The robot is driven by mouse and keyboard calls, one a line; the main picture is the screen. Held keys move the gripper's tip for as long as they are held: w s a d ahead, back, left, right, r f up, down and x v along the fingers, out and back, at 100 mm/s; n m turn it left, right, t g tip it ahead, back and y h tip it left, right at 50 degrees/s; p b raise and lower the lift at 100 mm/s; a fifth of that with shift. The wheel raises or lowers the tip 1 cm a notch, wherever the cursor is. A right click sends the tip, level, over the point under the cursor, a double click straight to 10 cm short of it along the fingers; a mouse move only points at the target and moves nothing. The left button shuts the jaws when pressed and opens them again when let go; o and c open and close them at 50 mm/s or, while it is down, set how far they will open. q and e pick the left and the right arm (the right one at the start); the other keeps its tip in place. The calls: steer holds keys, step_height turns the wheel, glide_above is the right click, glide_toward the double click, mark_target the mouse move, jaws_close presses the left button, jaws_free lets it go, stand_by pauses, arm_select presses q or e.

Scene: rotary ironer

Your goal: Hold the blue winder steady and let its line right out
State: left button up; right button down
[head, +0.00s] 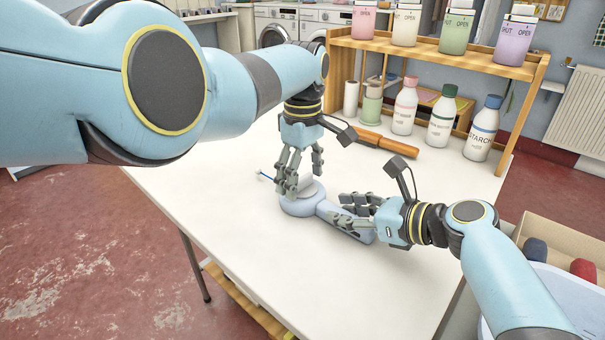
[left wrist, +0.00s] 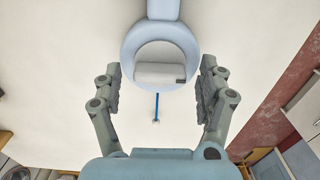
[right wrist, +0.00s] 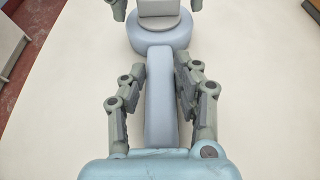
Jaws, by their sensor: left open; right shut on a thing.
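The blue winder (head: 298,207) lies flat on the white table, with a round body and a long handle. A pale grey block (left wrist: 160,72) sits in the middle of its round body. A short blue line (left wrist: 156,106) with a small pale end sticks out from the round end; it also shows in the head view (head: 266,177). My left gripper (head: 300,181) points down over the round body, open, with its fingers on either side of the grey block and apart from it in the left wrist view. My right gripper (head: 348,211) is shut on the winder's handle (right wrist: 158,105).
A wooden shelf (head: 440,58) with bottles and tubs stands at the table's back. An orange-brown rod (head: 386,142) lies before it. A cardboard box (head: 560,235) and pale tub (head: 545,290) are at right. The white table (head: 250,260) is clear at the front.

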mark_target(303, 177)
arm_select(q)
step_height(303, 177, up, 12)
stand_by(0.5)
arm_select(e)
steer(key=c, duration=0.9)
jaws_free()
